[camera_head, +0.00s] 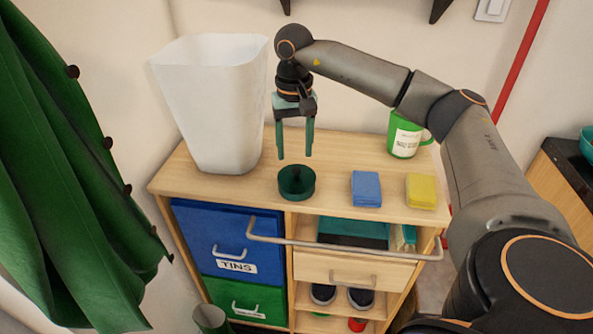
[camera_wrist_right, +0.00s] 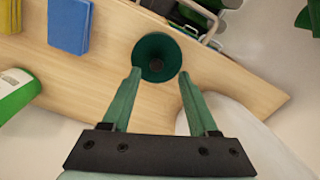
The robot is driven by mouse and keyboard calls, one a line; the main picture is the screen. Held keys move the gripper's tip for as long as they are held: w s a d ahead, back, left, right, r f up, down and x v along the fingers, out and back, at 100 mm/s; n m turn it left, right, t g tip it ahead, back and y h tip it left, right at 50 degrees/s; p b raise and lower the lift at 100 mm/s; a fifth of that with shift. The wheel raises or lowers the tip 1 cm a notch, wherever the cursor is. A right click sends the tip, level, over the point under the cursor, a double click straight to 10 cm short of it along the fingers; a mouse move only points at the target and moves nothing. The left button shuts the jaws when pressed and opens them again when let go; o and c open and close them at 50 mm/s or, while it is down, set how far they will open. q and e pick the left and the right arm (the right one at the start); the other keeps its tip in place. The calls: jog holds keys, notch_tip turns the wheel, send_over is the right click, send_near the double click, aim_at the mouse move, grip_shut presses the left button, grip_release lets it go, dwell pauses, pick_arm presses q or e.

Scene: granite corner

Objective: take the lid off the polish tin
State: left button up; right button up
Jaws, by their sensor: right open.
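The polish tin (camera_head: 296,188) is a dark green round tin on the wooden cabinet top, near its front edge. Its lid (camera_head: 296,173) has a small dark knob in the middle and sits on the tin. The tin also shows in the right wrist view (camera_wrist_right: 157,57), just beyond the fingertips. My right gripper (camera_head: 295,157) points down above the tin, open and empty, with its two green fingers apart. In the right wrist view the fingertips (camera_wrist_right: 160,72) lie to either side of the tin's near edge. My left gripper is not in view.
A tall white bin (camera_head: 215,100) stands left of the tin. A blue block (camera_head: 366,188), a yellow block (camera_head: 421,190) and a green mug (camera_head: 405,135) are to the right.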

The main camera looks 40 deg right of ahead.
aim_at(297, 168)
jog(key=f, duration=0.5)
jog(key=shift+d+f, duration=0.15)
jog(key=shift+d, duration=0.25)
jog(key=shift+w, duration=0.1)
grip_shut()
